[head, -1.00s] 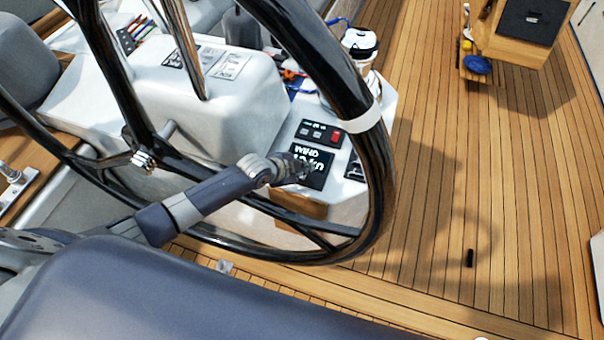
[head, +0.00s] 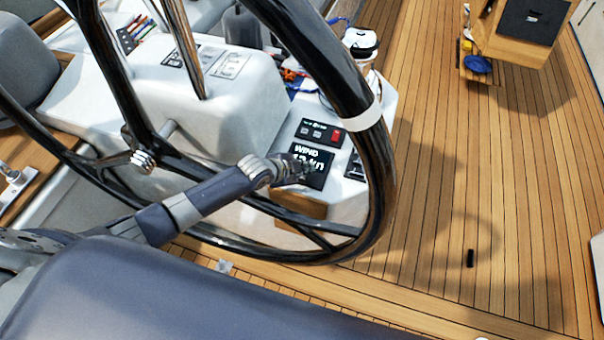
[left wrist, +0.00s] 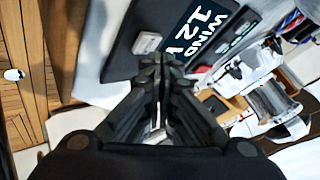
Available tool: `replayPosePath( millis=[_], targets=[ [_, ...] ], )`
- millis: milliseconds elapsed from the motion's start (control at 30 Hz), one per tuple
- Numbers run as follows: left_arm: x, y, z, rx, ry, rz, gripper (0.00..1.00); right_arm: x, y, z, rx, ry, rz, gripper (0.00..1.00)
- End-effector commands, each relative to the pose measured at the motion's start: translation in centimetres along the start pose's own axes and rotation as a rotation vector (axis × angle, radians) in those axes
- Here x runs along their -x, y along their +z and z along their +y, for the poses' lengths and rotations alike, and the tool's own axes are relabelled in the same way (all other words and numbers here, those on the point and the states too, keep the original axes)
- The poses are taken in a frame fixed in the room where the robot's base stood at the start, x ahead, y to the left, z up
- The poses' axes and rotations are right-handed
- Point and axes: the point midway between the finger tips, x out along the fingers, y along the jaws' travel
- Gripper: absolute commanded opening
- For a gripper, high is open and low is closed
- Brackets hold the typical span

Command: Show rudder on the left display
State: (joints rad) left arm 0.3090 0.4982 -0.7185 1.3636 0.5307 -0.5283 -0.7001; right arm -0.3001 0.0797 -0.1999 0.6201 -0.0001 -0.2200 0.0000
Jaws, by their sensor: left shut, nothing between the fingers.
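A black display (head: 326,157) on the white console reads "WIND" with a partly hidden figure below. It sits left of another dark panel (head: 353,166) that the wheel rim partly covers. In the left wrist view the display (left wrist: 188,14) reads "WIND 12" and a cut-off letter, and a pale grey button (left wrist: 147,42) sits on its face. My left gripper (head: 308,172) reaches through the wheel to the display's lower part. In the left wrist view its fingers (left wrist: 160,62) are shut and empty, close to the button; I cannot tell if they touch it. My right gripper is not in view.
The black steering wheel (head: 372,175) surrounds my left forearm. A small control panel (head: 320,132) with a red button sits above the display. A white-lidded container (head: 360,42) stands behind.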

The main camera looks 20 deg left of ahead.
Motion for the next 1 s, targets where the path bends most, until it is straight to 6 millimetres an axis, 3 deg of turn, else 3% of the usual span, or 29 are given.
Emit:
replayPosePath(
  millis=[1000],
  targets=[
    [-0.72, 0.53, 0.51, 0.000, 0.000, 0.000, 0.00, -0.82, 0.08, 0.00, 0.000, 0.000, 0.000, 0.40]
  ],
)
